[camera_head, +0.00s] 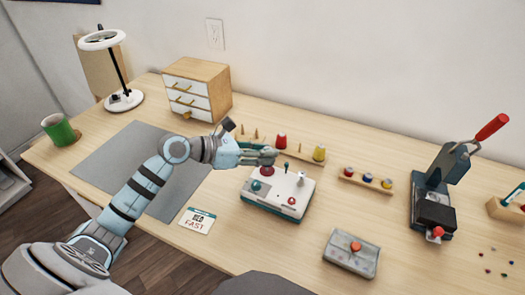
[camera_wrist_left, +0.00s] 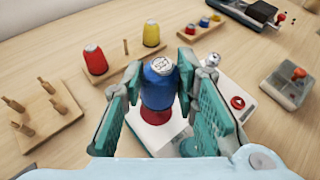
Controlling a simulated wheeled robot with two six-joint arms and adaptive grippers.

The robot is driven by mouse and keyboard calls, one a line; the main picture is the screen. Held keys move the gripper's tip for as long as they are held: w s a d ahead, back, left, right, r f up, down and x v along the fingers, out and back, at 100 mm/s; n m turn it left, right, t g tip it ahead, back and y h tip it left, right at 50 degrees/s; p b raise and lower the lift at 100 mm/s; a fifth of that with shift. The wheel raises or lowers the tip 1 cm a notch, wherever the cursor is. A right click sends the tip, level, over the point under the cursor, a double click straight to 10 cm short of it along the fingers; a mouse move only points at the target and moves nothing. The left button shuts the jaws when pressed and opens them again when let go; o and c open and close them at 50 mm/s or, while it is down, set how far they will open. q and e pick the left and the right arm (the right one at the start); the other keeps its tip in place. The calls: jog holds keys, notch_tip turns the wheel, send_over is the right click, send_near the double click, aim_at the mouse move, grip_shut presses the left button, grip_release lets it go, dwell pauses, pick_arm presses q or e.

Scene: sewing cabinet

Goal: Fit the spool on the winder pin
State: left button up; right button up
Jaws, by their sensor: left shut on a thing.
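The blue spool (camera_wrist_left: 158,92) with a pale top stands roughly upright between the fingers of my left gripper (camera_wrist_left: 161,72) in the left wrist view. My left gripper (camera_head: 268,156) is shut on it and is over the back left part of the white winder (camera_head: 285,196) in the head view. A red round part (camera_wrist_left: 157,118) of the winder shows right below the spool; it also shows in the head view (camera_head: 267,171). The winder pin is hidden, and I cannot tell whether the spool touches it. My right gripper is out of view.
Behind is a wooden peg rack (camera_wrist_left: 68,117) with bare pegs, a red spool (camera_wrist_left: 95,60) and a yellow spool (camera_wrist_left: 151,34). A small spool rack (camera_head: 350,177), a grey box (camera_head: 350,262) and a red-handled press (camera_head: 435,190) stand to the right. A grey mat (camera_head: 120,165) lies left.

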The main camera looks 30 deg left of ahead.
pick_arm(q)
jog(key=shift+f+b, duration=1.35)
jog(key=shift+f, duration=0.3)
dwell(2.0)
jog(key=o, duration=1.1)
jog(key=shift+s+a, duration=0.1)
jog(key=v, duration=0.7)
jog(key=shift+s+r, duration=0.1)
